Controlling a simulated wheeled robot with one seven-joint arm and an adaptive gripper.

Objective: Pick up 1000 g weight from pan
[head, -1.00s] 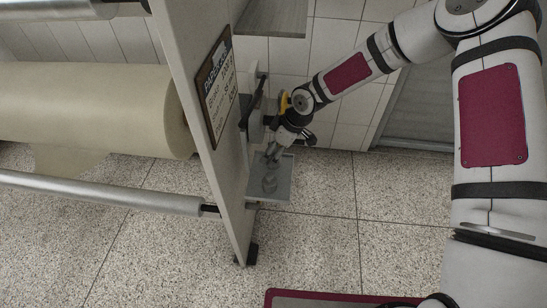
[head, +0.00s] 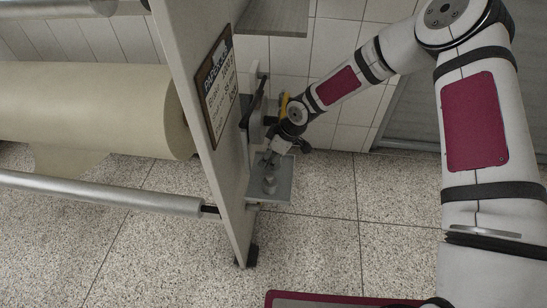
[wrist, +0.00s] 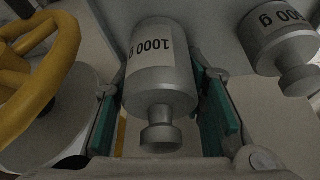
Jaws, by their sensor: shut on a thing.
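The 1000 g weight (wrist: 163,75) is a grey metal cylinder with a knob and a white label, seen upside down in the wrist view. My gripper (wrist: 163,108) is shut on it, with a green-padded finger on each side. In the head view my gripper (head: 271,158) is over the back part of the grey pan (head: 283,190). I cannot tell there whether the held weight touches the pan. A 500 g weight (wrist: 283,38) stands to the right in the wrist view, apart from the fingers.
A yellow handwheel (wrist: 38,60) is close on the left in the wrist view. The pan is beside the upright frame panel (head: 212,140) carrying a sign (head: 217,88). A large paper roll (head: 90,110) lies left of the panel. Floor to the right of the pan is clear.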

